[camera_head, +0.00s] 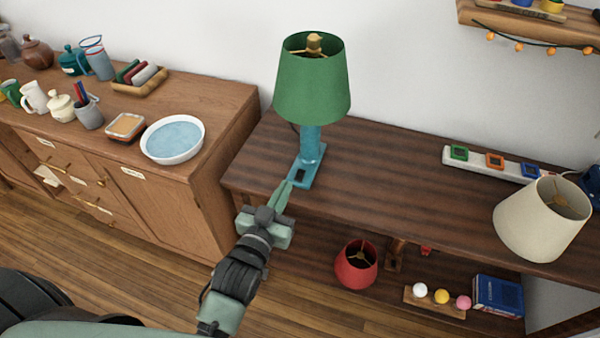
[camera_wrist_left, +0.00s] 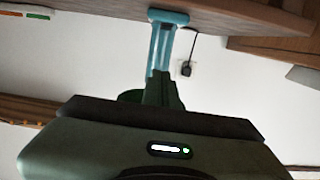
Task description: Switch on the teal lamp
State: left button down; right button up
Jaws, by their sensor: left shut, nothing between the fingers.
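The teal lamp (camera_head: 311,143) stands upright near the left end of the dark wooden console, with a green shade (camera_head: 312,88) and no visible glow. Its teal base has a small dark switch (camera_head: 300,174) at the front. My left gripper (camera_head: 284,190) is shut and empty, its fingertips close to the front edge of the base; I cannot tell whether they touch. In the left wrist view the picture is upside down: the shut fingers (camera_wrist_left: 162,90) point toward the lamp's teal column (camera_wrist_left: 161,45), and part of the shade is hidden behind them.
A white-shaded lamp (camera_head: 542,218) and a power strip (camera_head: 495,163) are on the console's right. A red-shaded lamp (camera_head: 356,265), coloured balls and a blue book (camera_head: 497,296) lie below. A wooden cabinet (camera_head: 200,95) with a white basin (camera_head: 172,139) is left. The console's middle is clear.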

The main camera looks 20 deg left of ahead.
pick_arm(q)
jog(key=w, duration=0.1)
jog(key=p, duration=0.1)
send_over(299, 177)
jog(key=shift+s+f, duration=0.45)
jog(key=f, duration=0.2)
jog(key=shift+w+f, duration=0.3)
jog(key=shift+f, duration=0.05)
jog(key=shift+w+f, duration=0.1)
jog(key=shift+f, duration=0.6)
pick_arm(e)
jog(key=shift+d+r, duration=0.4)
jog(key=shift+r, duration=0.05)
